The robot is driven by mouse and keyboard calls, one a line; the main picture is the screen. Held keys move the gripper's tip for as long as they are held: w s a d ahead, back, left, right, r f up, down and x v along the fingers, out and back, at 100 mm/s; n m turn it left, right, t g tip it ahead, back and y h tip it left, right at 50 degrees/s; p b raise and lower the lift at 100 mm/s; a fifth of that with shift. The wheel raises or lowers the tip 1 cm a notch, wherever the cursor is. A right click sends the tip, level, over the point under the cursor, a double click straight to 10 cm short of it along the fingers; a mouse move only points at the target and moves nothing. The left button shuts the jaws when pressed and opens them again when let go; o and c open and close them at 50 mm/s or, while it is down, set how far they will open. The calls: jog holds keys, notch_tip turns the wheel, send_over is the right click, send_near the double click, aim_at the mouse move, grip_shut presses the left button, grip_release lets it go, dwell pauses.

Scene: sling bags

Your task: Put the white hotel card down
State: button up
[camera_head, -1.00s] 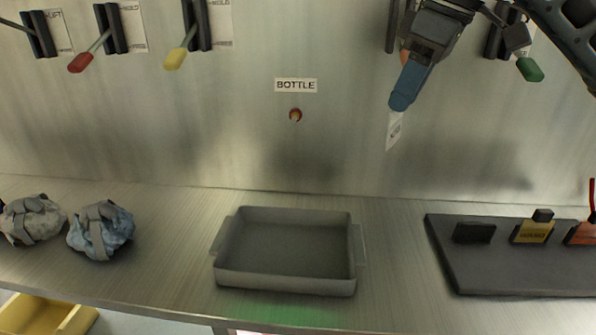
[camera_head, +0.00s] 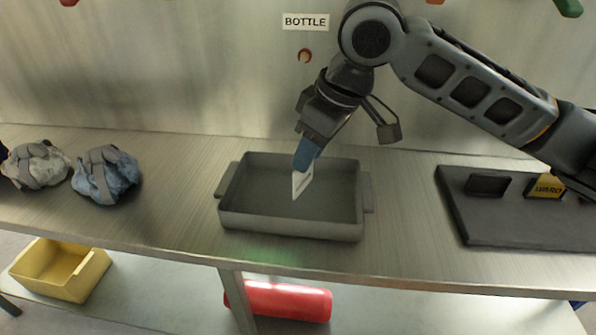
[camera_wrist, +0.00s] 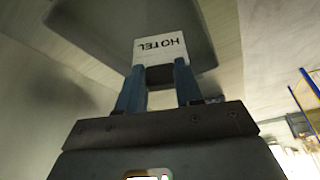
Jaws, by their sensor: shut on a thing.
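The white hotel card (camera_head: 302,183) is held in the blue fingertips of my gripper (camera_head: 307,156), which is shut on it. In the head view the card hangs down, tilted, over the inside of the grey tray (camera_head: 290,229). Whether its lower edge touches the tray floor I cannot tell. In the wrist view the card (camera_wrist: 160,48) shows the word HOTEL upside down between the two blue fingers of my gripper (camera_wrist: 160,80), with the tray (camera_wrist: 100,30) behind it.
Two bundled bags, one grey (camera_head: 36,165) and one blue (camera_head: 106,176), lie on the counter at left. A dark board (camera_head: 520,222) with card holders, one with a yellow card (camera_head: 545,186), is at right. A yellow bin (camera_head: 60,270) and a red cylinder (camera_head: 280,300) sit below.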

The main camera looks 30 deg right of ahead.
jog(key=shift+w+a+f, duration=0.55)
jog(key=shift+a+f, duration=0.2)
jog(key=shift+a, duration=0.1)
jog(key=shift+f, duration=1.85)
jog(key=shift+f, duration=0.1)
jog(key=o, duration=1.1)
jog(key=v, duration=1.2)
